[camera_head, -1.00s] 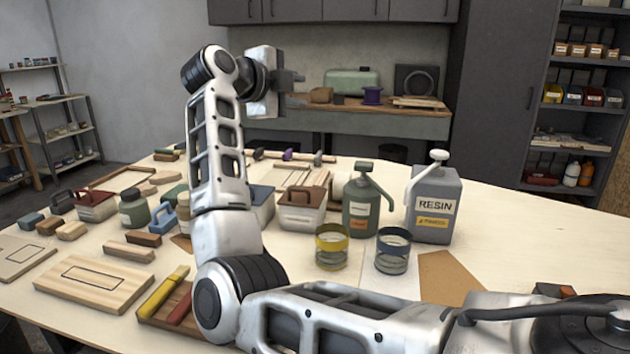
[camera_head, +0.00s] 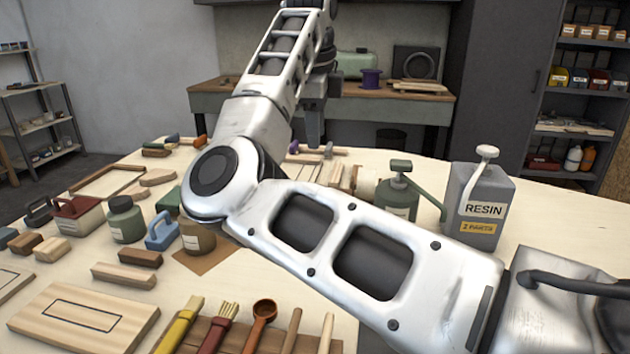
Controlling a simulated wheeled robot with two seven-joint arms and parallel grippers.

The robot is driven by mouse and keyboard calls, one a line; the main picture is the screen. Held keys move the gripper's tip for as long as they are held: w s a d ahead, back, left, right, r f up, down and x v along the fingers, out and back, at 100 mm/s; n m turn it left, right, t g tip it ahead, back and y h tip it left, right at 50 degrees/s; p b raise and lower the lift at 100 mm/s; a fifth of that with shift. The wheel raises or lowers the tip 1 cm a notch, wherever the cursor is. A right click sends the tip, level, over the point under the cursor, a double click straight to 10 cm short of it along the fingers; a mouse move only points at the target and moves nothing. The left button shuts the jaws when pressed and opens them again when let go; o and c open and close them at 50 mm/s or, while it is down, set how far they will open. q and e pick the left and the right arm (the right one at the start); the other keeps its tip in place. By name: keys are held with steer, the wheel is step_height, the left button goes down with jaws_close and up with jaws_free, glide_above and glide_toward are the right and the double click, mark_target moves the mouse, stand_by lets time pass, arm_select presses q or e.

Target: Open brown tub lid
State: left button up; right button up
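The brown-lidded tub is hidden behind my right arm now. A second earlier it showed as a pale tub with a brown handled lid, left of the green pump bottle. My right gripper (camera_head: 314,130) points down in the upper middle, above the tabletop and close to where the tub stood. Its fingertips look narrow, and I cannot tell whether they are open or shut or touch anything. My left gripper is not in view.
A resin can (camera_head: 482,200) and green pump bottle (camera_head: 398,195) stand right of the gripper. A red-lidded tub (camera_head: 78,215), green jar (camera_head: 125,218) and brown jar (camera_head: 197,236) stand left. Brushes (camera_head: 218,325) and sticks lie in front. The far right tabletop is clear.

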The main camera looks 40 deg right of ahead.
steer(key=f, duration=0.4)
steer(key=w+d+f, duration=0.1)
steer(key=f, duration=0.3)
steer(key=d+f, duration=0.1)
steer(key=f, duration=0.3)
steer(key=shift+w, duration=0.25)
jaws_close()
